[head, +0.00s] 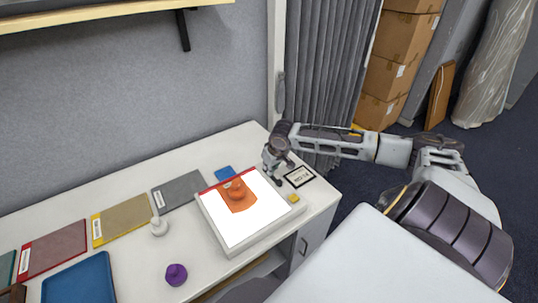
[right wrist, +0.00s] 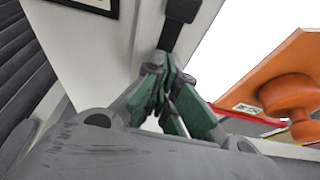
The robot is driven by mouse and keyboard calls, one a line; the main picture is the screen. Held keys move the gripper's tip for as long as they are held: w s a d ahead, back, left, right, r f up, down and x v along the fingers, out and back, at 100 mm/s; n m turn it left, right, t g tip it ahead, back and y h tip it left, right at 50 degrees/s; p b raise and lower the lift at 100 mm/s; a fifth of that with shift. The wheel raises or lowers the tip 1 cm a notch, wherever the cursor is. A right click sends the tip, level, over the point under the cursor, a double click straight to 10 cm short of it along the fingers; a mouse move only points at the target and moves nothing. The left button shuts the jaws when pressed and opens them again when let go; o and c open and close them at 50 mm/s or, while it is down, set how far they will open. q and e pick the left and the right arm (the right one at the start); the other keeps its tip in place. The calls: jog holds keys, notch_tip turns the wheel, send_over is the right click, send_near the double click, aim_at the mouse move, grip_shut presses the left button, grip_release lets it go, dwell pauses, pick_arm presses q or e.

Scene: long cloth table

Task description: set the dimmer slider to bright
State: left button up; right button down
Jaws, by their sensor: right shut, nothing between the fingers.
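The light box (head: 215,222) lies on the table with a bright white top, an orange swatch (head: 238,205) and an orange knobbed weight (head: 236,188) on it. My right gripper (head: 277,175) is at the box's far right edge. In the right wrist view its green-padded fingers (right wrist: 167,75) are shut and empty, the tips close to a dark slider-like piece (right wrist: 182,12) on the pale rim. I cannot tell whether they touch it. In the head view the slider is not clearly visible beside the gripper. My left gripper is not in view.
A black-framed card (head: 299,176) lies right of the gripper, and a small yellow block (head: 294,198) sits near the box's right corner. Colored swatches, a white knobbed piece (head: 159,226), a purple one (head: 176,274) and a blue tray (head: 80,280) are to the left.

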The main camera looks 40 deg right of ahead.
jog(key=shift+w+d+r, duration=0.1)
jog(key=shift+w, duration=0.15)
jog(key=shift+r, duration=0.15)
jog(key=shift+v, duration=1.35)
jog(key=v, duration=0.6)
jog(key=shift+s+r, duration=0.2)
jog(key=shift+r, duration=0.15)
